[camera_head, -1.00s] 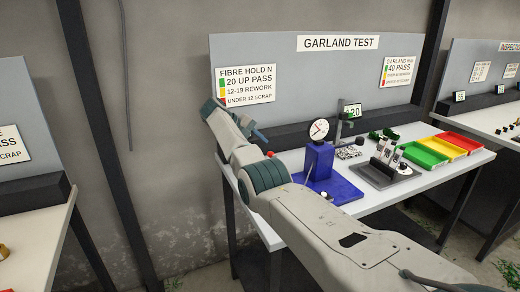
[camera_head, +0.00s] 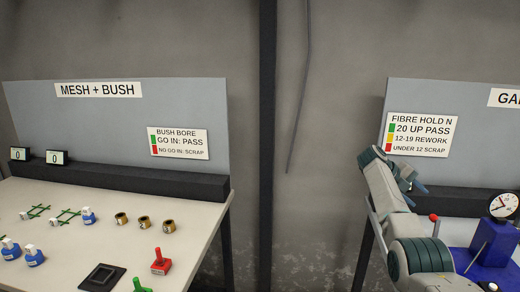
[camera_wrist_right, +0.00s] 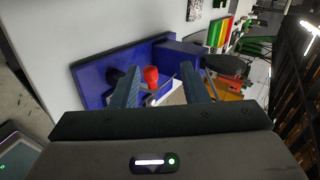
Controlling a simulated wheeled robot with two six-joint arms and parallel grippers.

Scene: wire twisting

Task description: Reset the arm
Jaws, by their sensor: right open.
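My right arm reaches in from the lower right in the head view, bent, with its open gripper (camera_head: 415,182) in front of the grey board at the right. Its open jaws also show in the right wrist view (camera_wrist_right: 158,82), with nothing gripped. A red knob (camera_head: 433,217) shows beside the arm; in the wrist view the red knob (camera_wrist_right: 151,75) appears between the fingers, beyond them, before a blue fixture (camera_wrist_right: 100,76). I cannot tell the gap. My left gripper is not in view.
A mesh-and-bush table (camera_head: 190,210) at left holds brass bushes (camera_head: 144,222), blue-and-white parts (camera_head: 35,257), a red piece (camera_head: 160,262) and a black tray (camera_head: 102,278). A dark post (camera_head: 267,140) stands between the benches. A dial gauge (camera_head: 503,205) stands at the right.

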